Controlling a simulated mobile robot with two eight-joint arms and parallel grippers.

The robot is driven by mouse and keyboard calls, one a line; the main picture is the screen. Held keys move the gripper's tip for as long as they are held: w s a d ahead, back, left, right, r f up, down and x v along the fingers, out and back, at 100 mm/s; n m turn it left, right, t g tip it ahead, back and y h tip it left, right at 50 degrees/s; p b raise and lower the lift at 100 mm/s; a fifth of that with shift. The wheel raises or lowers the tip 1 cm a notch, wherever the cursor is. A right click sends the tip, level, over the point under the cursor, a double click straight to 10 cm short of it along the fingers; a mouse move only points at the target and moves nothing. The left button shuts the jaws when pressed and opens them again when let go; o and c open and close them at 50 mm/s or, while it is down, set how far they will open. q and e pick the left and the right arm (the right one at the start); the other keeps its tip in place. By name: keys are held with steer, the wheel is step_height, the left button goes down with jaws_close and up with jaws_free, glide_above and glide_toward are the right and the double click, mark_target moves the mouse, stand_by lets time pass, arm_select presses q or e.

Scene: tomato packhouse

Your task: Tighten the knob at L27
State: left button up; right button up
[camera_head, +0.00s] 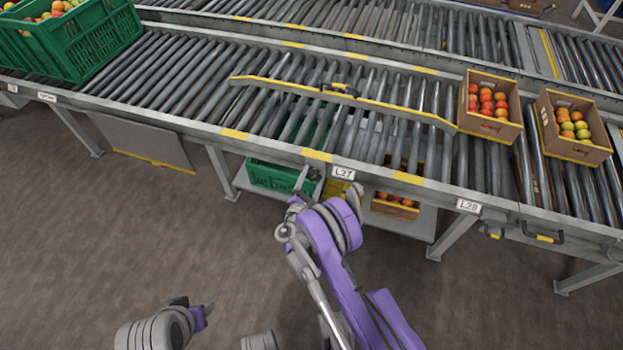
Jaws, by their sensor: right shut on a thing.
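The label L27 (343,173) is on the front rail of the near roller conveyor. My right gripper (299,196) is just below and left of this label, at the underside of the rail. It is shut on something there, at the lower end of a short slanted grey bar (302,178). The knob itself is hidden by the gripper and wrist, so its turn cannot be seen. My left gripper (194,310) is low in the view, over bare floor and well away from the conveyor. The state of its jaws is unclear.
A yellow-topped guide bar (400,111) lies slanted across the rollers. Two cardboard boxes of tomatoes (488,124) (570,149) and a green crate (100,45) stand on the conveyor. A lower shelf (416,224) holds a green crate (272,178). The floor in front is clear.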

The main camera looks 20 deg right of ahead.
steer(key=m+b, duration=0.1)
steer(key=m, duration=0.4)
steer(key=shift+d+f+m+b, duration=0.1)
steer(key=shift+f+m+b, duration=0.1)
steer(key=shift+m+b, duration=0.15)
steer(key=shift+s+f+m+b, duration=0.1)
steer(key=shift+m+b, duration=0.6)
steer(key=shift+m, duration=1.45)
steer(key=o, duration=1.3)
steer(key=shift+o, duration=0.2)
steer(key=b+v, duration=0.2)
steer(key=v, duration=0.8)
steer(key=shift+s+a, duration=0.3)
